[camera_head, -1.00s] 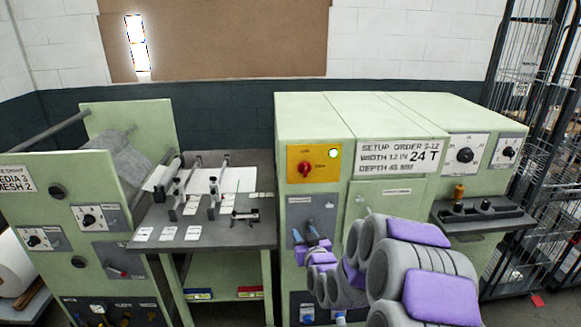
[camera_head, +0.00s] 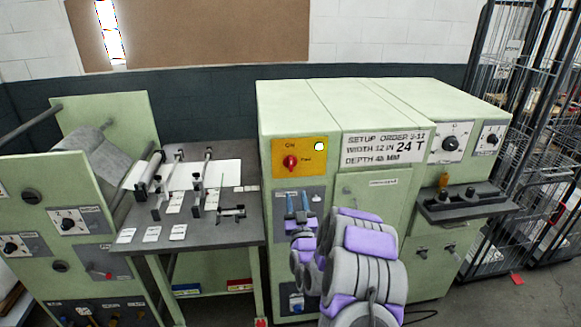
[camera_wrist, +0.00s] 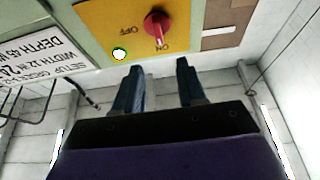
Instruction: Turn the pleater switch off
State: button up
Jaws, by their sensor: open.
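The pleater switch is a red rotary knob (camera_head: 290,162) on a yellow plate (camera_head: 312,166) on the front of the green machine. In the wrist view, which is upside down, the red knob (camera_wrist: 157,26) has its white mark toward the ON label; OFF is to one side. A lit round lamp (camera_wrist: 120,54) is on the same plate, also showing in the head view (camera_head: 321,146). My gripper (camera_head: 297,196) is just below the plate, its blue fingers pointing up. In the wrist view, my gripper (camera_wrist: 160,65) is open and empty, apart from the knob, which lies beyond the fingertips.
A setup sign (camera_head: 385,147) is right of the yellow plate. A dark shelf (camera_head: 470,208) juts out farther right. A grey worktable (camera_head: 200,218) with tools and cards stands left, beside a green roll stand (camera_head: 45,190). Wire cages (camera_head: 530,130) stand at the right.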

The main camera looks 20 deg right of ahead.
aim_at(291, 165)
jog(key=b+x, duration=0.1)
jog(key=x, duration=1.2)
jog(key=shift+d+b, duration=0.15)
jog(key=shift+b, duration=0.2)
jog(key=shift+c, duration=0.2)
grip_shut()
